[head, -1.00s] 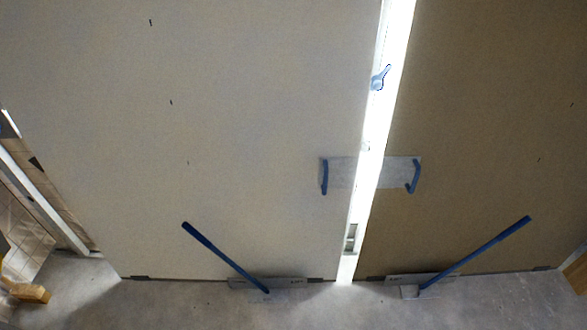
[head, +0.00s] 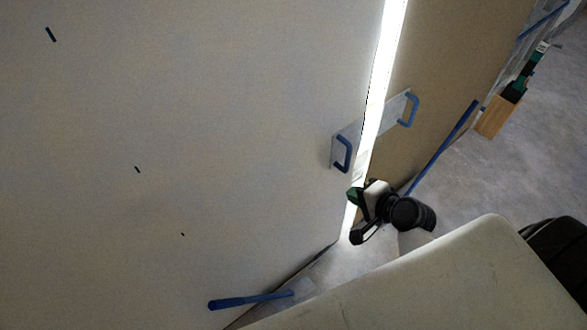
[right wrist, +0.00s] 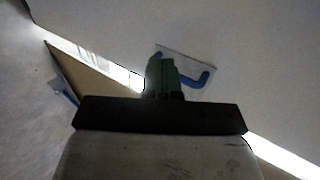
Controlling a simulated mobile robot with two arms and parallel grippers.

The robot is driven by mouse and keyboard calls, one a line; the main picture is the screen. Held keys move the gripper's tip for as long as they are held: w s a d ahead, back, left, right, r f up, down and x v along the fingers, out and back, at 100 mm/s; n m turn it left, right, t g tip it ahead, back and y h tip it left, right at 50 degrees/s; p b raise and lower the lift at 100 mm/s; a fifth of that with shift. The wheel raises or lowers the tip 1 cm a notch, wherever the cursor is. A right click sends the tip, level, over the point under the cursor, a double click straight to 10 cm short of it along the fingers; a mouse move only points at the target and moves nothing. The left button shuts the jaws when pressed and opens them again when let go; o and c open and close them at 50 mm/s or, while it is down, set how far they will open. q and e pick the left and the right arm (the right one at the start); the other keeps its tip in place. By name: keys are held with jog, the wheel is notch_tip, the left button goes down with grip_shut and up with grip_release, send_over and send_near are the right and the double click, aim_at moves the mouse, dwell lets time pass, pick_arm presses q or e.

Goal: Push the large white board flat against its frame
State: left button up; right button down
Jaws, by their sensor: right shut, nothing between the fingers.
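The large white board (head: 200,120) fills the left and middle of the head view, with a few small dark marks and a blue handle (head: 343,154) near its right edge. It also shows in the right wrist view (right wrist: 255,60). A bright lit gap (head: 378,85) runs along that edge, between it and a brown panel (head: 440,60). My right gripper (head: 355,196) is shut and empty, in front of the gap below the handle. Its green fingertips show in the right wrist view (right wrist: 163,75); I cannot tell whether they touch the board. My left gripper is out of view.
A second blue handle (head: 410,108) is on the brown panel. Blue bars slant near the floor at the board (head: 250,300) and at the brown panel (head: 445,145). A wooden box (head: 497,116) with tools stands at right. Grey floor (head: 540,150) is open there.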

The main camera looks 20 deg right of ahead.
send_near(314, 173)
jog(key=x, duration=0.6)
jog(key=shift+d+f+b, duration=0.1)
jog(key=shift+f+b, duration=0.05)
jog(key=shift+b, duration=0.25)
jog(key=shift+w, duration=0.4)
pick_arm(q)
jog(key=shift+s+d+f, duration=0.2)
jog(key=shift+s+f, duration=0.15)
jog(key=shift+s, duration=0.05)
